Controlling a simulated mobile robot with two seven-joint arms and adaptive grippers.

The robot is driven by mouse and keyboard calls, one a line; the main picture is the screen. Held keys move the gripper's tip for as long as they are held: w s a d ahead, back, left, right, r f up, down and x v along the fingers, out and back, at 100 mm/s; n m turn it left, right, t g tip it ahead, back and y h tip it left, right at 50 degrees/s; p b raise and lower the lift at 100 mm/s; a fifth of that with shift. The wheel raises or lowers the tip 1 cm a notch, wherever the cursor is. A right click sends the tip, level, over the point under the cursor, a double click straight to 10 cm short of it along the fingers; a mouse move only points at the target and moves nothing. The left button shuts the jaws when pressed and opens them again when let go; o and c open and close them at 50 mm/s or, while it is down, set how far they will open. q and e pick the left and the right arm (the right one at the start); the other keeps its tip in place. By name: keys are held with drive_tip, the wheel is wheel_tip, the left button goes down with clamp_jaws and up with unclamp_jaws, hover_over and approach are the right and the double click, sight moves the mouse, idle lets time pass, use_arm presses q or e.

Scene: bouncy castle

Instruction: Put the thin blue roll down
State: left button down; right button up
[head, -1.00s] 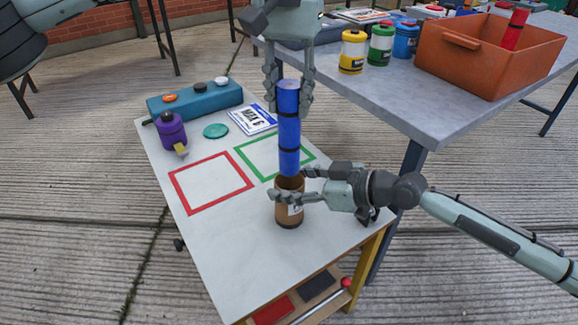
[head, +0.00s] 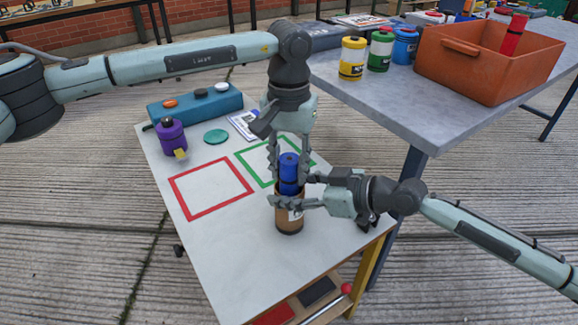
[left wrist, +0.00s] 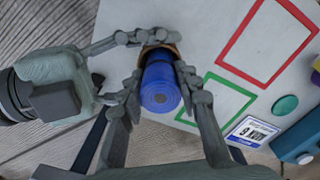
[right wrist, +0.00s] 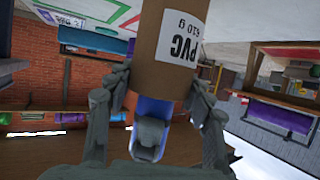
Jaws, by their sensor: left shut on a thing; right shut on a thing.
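The thin blue roll (head: 289,172) is upright, its lower part inside a brown cardboard tube (head: 289,222) with a white label. My left gripper (head: 289,178) points down from above, shut on the roll's upper part. The left wrist view shows the roll's round blue end (left wrist: 160,94) between its fingers. My right gripper (head: 284,201) comes from the right and is shut around the brown tube near its top. The right wrist view shows the tube (right wrist: 172,50) upside down, with blue at its mouth. The roll's lower end is hidden; I cannot tell how deep it sits.
The white worktop (head: 235,255) has a red square outline (head: 210,187) and a green one (head: 245,165). A grey table (head: 400,110) at right holds several jars and an orange crate (head: 480,65).

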use_arm(q)
drive_tip(key=shift+f, duration=0.1)
drive_tip(key=c, duration=1.1)
unclamp_jaws()
wheel_tip(320, 180, up, 12)
drive_tip(key=shift+r, duration=0.15)
use_arm(e)
drive_tip(key=o, duration=1.7)
drive_tip(key=shift+c, duration=0.2)
